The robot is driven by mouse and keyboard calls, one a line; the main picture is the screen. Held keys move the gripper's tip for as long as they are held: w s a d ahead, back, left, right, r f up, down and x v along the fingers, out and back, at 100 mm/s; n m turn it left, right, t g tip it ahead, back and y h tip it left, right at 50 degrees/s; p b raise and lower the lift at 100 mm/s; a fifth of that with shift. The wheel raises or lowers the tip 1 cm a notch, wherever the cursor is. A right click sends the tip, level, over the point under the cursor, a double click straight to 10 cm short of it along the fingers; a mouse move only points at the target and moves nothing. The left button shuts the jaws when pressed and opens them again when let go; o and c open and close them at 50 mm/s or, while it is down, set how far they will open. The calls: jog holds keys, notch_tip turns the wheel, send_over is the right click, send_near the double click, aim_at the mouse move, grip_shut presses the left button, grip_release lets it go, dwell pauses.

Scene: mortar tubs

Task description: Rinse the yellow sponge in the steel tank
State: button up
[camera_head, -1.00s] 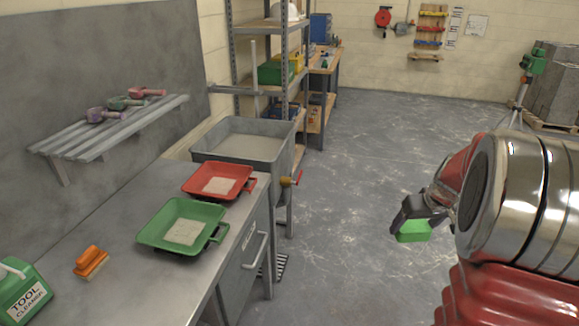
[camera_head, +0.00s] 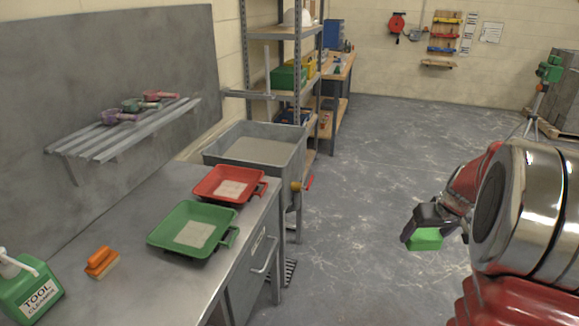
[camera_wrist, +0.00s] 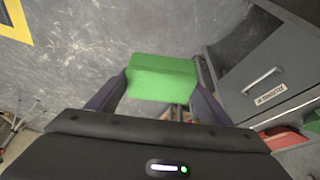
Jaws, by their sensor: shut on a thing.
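My gripper (camera_head: 424,224) is shut on a bright green block (camera_head: 426,240), sponge-like in shape, held in the air over the floor at the right. The block (camera_wrist: 162,78) also shows between both fingers in the wrist view. I see no yellow sponge in either view. The grey steel tank (camera_head: 222,158) stands beyond the workbench, left of my gripper and well apart from it. Its inside shows a pale grey surface. A brass tap with a red handle (camera_head: 308,183) sits on its right side.
The steel workbench (camera_head: 130,235) at left holds a red tray (camera_head: 213,197), a green tray (camera_head: 168,240), an orange-handled brush (camera_head: 101,261) and a green tool cleaner bottle (camera_head: 38,292). A wall rack (camera_head: 95,142) carries several scoops. Shelving (camera_head: 246,75) stands behind the tank. The middle floor is clear.

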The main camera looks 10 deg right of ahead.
jog(key=w+a+n, duration=0.1)
jog(key=w+a, duration=0.2)
jog(key=a, duration=0.8)
jog(key=w+a, duration=0.3)
jog(key=a, duration=0.9)
jog(key=w+a+n+y, duration=0.1)
jog(key=w+a, duration=0.3)
jog(key=a, duration=0.7)
jog(key=shift+a+n, duration=0.3)
jog(key=shift+r, duration=0.1)
